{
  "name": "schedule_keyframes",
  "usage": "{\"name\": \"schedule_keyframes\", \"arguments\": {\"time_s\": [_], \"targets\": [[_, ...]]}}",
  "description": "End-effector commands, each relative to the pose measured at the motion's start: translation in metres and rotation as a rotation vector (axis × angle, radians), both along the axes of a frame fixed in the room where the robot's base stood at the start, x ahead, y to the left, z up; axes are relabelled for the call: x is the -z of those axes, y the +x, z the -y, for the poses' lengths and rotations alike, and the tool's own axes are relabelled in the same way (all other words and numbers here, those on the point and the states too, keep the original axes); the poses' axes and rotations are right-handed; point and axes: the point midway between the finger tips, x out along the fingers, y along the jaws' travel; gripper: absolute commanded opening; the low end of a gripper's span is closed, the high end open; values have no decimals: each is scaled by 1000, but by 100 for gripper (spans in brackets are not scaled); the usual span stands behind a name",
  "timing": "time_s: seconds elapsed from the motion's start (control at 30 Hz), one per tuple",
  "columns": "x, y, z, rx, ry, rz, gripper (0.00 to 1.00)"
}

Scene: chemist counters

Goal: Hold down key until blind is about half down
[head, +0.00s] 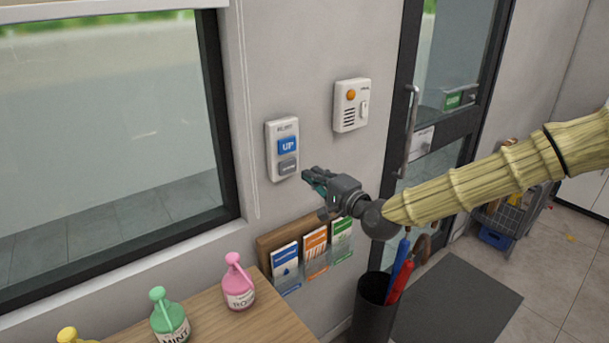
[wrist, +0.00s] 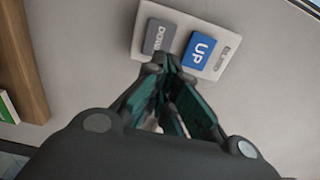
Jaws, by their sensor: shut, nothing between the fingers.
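The blind control (head: 283,149) is a white wall plate right of the window. It carries a blue UP key (head: 288,146) above a grey DOWN key (head: 288,166). In the wrist view the plate (wrist: 222,67) shows with the UP key (wrist: 200,50) and the DOWN key (wrist: 158,37). My gripper (head: 306,177) is shut and empty, its tips just right of and below the DOWN key. In the wrist view its fingertips (wrist: 165,66) lie close to the DOWN key's edge; I cannot tell whether they touch. No blind shows in the visible part of the window (head: 110,130).
An intercom box (head: 351,105) hangs to the right of the plate, beside a glass door (head: 440,100). A leaflet rack (head: 287,262) is below. A wooden counter (head: 250,320) holds bottles, including a pink one (head: 238,285). An umbrella stand (head: 373,310) stands right of it.

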Motion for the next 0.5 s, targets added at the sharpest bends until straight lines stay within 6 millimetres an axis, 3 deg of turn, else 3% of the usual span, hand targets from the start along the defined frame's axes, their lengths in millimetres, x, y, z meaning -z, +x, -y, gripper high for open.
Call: {"name": "schedule_keyframes", "arguments": {"time_s": [0.3, 0.5], "targets": [[4, -39, 26, -4, -1, -1, 0], [3, -53, 37, -3, -1, -2, 0]]}}
